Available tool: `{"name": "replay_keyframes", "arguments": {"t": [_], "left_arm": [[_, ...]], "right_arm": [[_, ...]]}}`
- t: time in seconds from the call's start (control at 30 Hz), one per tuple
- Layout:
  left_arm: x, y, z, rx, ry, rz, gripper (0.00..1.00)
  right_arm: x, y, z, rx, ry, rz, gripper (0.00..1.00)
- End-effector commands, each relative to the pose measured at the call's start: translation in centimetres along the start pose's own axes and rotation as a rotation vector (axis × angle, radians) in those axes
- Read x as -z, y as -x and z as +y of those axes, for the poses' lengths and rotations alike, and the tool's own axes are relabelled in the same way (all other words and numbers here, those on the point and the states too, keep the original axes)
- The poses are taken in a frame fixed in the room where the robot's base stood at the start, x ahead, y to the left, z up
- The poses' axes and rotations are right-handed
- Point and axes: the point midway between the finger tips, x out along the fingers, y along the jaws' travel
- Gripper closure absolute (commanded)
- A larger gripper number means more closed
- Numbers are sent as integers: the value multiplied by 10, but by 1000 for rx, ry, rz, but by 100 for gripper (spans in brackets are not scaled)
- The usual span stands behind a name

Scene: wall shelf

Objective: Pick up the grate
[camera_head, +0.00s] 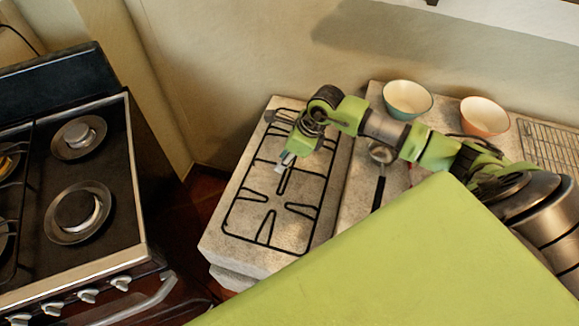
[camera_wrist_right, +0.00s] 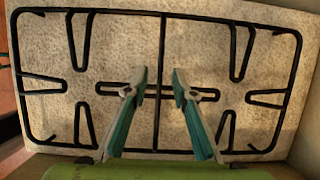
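The grate (camera_head: 281,187) is a black wire frame with inward prongs and a middle bar, lying flat on a pale stone counter. It also fills most of the right wrist view (camera_wrist_right: 162,50). My right gripper (camera_head: 285,164) is above the grate's middle. In the right wrist view its two teal-and-grey fingertips (camera_wrist_right: 159,82) are apart, with the long middle bar passing between them in the picture. Nothing is held, and I cannot tell whether the fingers touch the bar. My right arm hides part of the grate's far right side. My left gripper is not in view.
A ladle-like utensil (camera_head: 378,190) with a black handle lies right of the grate. A teal bowl (camera_head: 407,98), an orange bowl (camera_head: 484,115) and a wire rack (camera_head: 550,145) are farther right. A stove (camera_head: 110,200) stands left across a gap. The wall is behind.

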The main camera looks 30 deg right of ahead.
Motion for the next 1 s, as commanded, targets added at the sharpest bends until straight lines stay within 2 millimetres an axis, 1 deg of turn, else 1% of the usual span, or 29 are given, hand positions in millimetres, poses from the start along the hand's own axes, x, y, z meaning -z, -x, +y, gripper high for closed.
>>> {"name": "replay_keyframes", "arguments": {"t": [0.03,0.07,0.13,0.23,0.33,0.5,0.53,0.57,0.6,0.63,1.0], "left_arm": [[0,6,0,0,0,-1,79],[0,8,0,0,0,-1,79],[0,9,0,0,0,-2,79],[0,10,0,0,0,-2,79],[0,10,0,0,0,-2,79],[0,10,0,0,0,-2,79],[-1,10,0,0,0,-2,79],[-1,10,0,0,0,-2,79],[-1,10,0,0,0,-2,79],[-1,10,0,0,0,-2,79],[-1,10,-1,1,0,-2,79]], "right_arm": [[-2,-5,2,-5,-4,0,76],[-2,-10,1,-4,-3,0,76],[-2,-20,1,-4,-4,0,76],[-2,-30,1,-2,-1,-1,76],[-1,-34,0,-1,-1,0,76],[-1,-35,0,0,0,0,76],[-1,-35,0,0,0,0,78],[-1,-35,0,0,0,0,86],[-1,-34,0,0,0,0,96],[-1,-34,0,0,0,0,100],[-3,-33,-1,2,0,-5,100]]}}
